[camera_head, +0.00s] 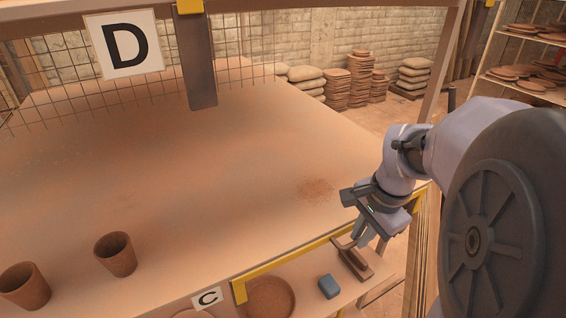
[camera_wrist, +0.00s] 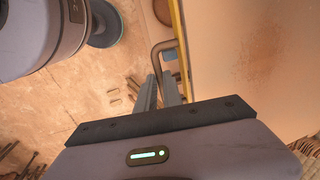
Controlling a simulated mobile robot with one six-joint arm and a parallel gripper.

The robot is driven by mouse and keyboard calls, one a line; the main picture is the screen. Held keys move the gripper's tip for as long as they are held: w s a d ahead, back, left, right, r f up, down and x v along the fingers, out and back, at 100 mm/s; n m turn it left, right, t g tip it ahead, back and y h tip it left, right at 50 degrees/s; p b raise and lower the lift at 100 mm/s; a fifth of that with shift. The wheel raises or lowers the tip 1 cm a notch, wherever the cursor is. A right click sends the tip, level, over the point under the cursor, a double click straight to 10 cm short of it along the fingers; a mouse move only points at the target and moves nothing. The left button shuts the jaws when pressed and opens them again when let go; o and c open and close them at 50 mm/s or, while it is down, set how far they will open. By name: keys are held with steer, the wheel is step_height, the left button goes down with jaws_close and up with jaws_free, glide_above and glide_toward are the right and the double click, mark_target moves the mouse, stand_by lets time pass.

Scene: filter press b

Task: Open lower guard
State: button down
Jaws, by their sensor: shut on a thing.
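The lower guard shows as a yellow-edged frame (camera_head: 285,263) along the front of the table. Its yellow edge (camera_wrist: 179,35) also shows in the wrist view, with a bent grey-brown handle (camera_wrist: 156,52) beside it. My gripper (camera_head: 361,238) is at the right part of this frame, low in front of the table edge. In the wrist view my gripper's two fingers (camera_wrist: 162,86) are close together at the handle, shut on it. The exact grip is partly hidden by the fingers and the steep view.
A sign D (camera_head: 124,44) hangs on mesh at the back, and a sign C (camera_head: 207,298) is at the front. Two clay cups (camera_head: 116,254) stand on the table (camera_head: 190,170). A blue block (camera_head: 329,287), a brown tool (camera_head: 355,262) and a round dish (camera_head: 270,298) are below the front edge.

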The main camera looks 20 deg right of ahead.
steer(key=shift+f, duration=0.3)
steer(key=c, duration=1.5)
jaws_free()
steer(key=shift+r, duration=0.1)
steer(key=s+r+p, duration=0.3)
steer(key=r, duration=1.4)
steer(key=shift+s+d+p, duration=0.15)
steer(key=shift+s+p, duration=0.05)
steer(key=shift+p, duration=0.15)
steer(key=s+a+f+n+t+b, duration=0.1)
steer(key=a+f+n+b, duration=0.3)
steer(key=a+f+b, duration=0.4)
steer(key=s+a+f+n+t+y+b, duration=0.1)
steer(key=a+f+n+b, duration=0.3)
steer(key=f, duration=1.2)
steer(key=s+a+f+n+t+b, duration=0.1)
steer(key=a+f+n+b, duration=0.3)
steer(key=a+f+b, duration=0.7)
steer(key=f+b, duration=0.2)
steer(key=b, duration=0.4)
steer(key=shift+a+n+t+y, duration=0.3)
steer(key=shift+a+y, duration=0.1)
